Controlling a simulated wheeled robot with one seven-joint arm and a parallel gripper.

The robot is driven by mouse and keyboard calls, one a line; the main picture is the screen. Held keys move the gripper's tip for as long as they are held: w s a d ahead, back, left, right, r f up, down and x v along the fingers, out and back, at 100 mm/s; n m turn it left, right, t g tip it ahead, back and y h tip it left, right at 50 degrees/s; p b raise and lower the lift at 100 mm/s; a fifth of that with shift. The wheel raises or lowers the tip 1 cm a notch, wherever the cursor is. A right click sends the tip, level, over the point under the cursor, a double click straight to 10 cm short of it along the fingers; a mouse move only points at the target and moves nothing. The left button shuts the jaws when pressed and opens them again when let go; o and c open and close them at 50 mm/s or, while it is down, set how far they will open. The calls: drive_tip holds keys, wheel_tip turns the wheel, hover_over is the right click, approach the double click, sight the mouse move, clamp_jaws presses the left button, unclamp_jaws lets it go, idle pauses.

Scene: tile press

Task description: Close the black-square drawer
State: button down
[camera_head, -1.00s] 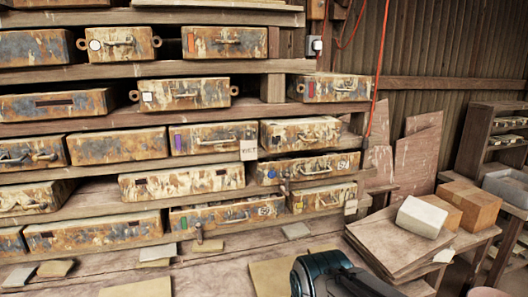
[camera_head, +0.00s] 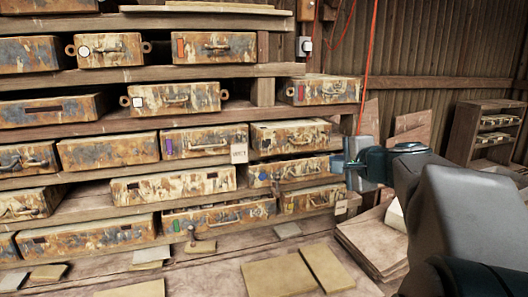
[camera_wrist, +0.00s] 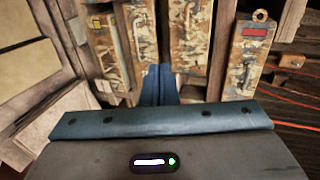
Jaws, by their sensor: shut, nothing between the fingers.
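A wooden rack (camera_head: 70,77) holds several rusty, mottled drawers with handles and small coloured marks. In the wrist view my blue fingers (camera_wrist: 160,72) are together and point at sideways-looking drawer fronts. One drawer there has a yellow mark (camera_wrist: 97,22). I cannot tell whether the fingertips touch a drawer.
A red-marked drawer (camera_head: 325,90) sits higher right and shows in the wrist view (camera_wrist: 255,50). Flat tiles (camera_head: 277,275) lie on the bench below. Stacked boards (camera_head: 370,243) stand right, partly behind my arm. A red cable (camera_head: 368,60) hangs beside the rack.

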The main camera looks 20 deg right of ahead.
drive_tip(key=r+p+x, duration=0.1)
drive_tip(key=p+x, duration=0.2)
drive_tip(key=x, duration=1)
drive_tip(key=shift+w+r, duration=0.15)
drive_tip(key=shift+w, duration=0.45)
